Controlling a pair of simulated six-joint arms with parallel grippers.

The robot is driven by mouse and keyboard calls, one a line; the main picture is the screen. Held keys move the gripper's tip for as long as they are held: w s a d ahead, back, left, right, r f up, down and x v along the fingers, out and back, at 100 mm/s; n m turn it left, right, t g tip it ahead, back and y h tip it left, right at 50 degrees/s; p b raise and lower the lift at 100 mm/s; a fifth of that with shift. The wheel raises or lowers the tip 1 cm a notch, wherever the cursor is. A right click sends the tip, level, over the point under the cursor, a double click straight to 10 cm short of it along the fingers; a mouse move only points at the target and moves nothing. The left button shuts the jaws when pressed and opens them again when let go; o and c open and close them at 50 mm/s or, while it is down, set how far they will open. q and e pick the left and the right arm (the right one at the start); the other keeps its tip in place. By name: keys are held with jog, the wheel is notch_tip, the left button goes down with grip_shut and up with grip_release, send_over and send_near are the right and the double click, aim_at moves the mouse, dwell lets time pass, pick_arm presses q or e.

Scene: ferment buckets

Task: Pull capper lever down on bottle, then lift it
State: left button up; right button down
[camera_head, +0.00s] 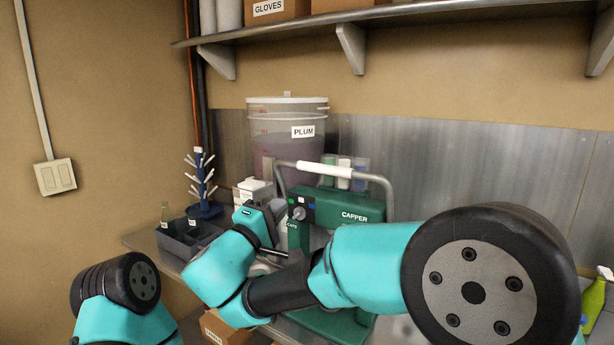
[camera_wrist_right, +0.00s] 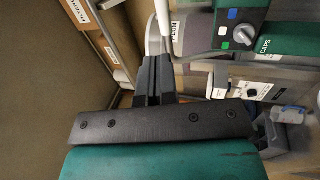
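The green capper (camera_head: 350,205) stands on the bench under the shelf. Its lever, a grey U-shaped bar with a white grip (camera_head: 322,170), is raised above the body. My right arm crosses in front of the capper and hides its lower middle; I see no bottle under it. My right gripper (camera_head: 278,212) is low at the capper's left, below the white grip and apart from it. In the right wrist view its dark fingers (camera_wrist_right: 153,78) lie close together, with a pale bar passing beside their tips. I see nothing clearly held. My left gripper is out of view.
A bucket marked PLUM (camera_head: 280,125) stands behind the capper. Another green bottle (camera_head: 593,302) is at far right. A shelf (camera_head: 430,10) runs overhead.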

aim_at(316, 170)
jog(key=shift+w+d, duration=0.1)
jog(key=shift+w, duration=0.05)
jog(key=x, duration=1.3)
jog(key=shift+w+d+r, duration=0.1)
jog(key=shift+w+d, duration=0.1)
jog(key=shift+w, duration=0.1)
